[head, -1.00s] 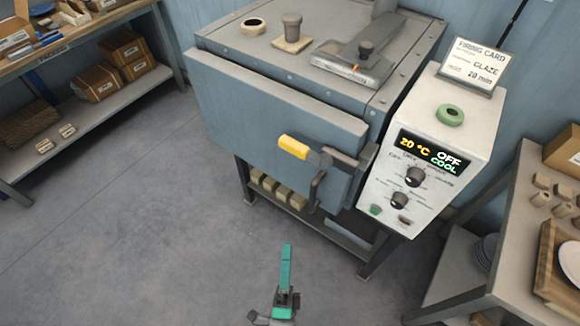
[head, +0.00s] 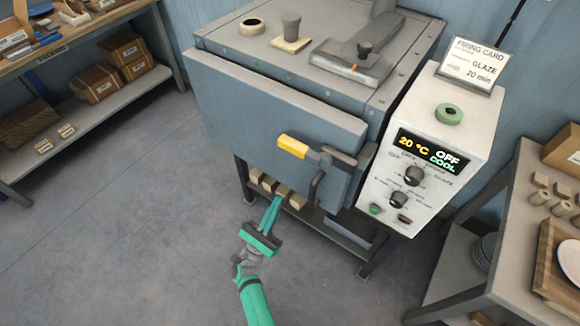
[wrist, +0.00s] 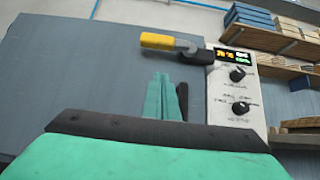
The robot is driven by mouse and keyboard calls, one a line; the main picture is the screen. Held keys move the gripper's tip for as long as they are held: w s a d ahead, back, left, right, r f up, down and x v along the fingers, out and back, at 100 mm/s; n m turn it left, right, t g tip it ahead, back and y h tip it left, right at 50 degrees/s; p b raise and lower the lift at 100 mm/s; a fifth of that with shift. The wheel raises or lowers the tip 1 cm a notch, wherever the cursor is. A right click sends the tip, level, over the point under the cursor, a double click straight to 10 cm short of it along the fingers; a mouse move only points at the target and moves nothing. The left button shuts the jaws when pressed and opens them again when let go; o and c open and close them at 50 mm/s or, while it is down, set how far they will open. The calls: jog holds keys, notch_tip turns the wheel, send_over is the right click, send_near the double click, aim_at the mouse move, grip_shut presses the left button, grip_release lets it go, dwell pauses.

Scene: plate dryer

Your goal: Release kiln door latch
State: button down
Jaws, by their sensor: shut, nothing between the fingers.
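The kiln door (head: 265,125) is blue-grey and looks closed. Its latch (head: 305,152) has a yellow grip at the left and a dark metal arm running right to a bracket at the door's right edge. In the wrist view, the latch's yellow grip (wrist: 158,41) is above my fingertips, with the dark arm to its right. My green gripper (head: 271,211) is shut and empty, below the latch and in front of the door's lower part. It is apart from the latch. In the wrist view, my fingers (wrist: 163,98) point toward the door.
A dark vertical handle (head: 316,190) hangs below the latch. The white control box (head: 425,150), reading 20 °C, OFF and COOL, stands right of the door. A side table (head: 500,230) is at the right, shelves (head: 90,110) at the left. The floor in front is clear.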

jog(key=shift+w, duration=0.1)
send_near(307, 148)
jog(key=w, duration=0.4)
jog(key=shift+w+a+r, duration=0.1)
jog(key=shift+w+r, duration=0.05)
jog(key=shift+r, duration=0.1)
jog(key=shift+w+a+r, duration=0.1)
jog(key=shift+w, duration=0.05)
dwell(0.3)
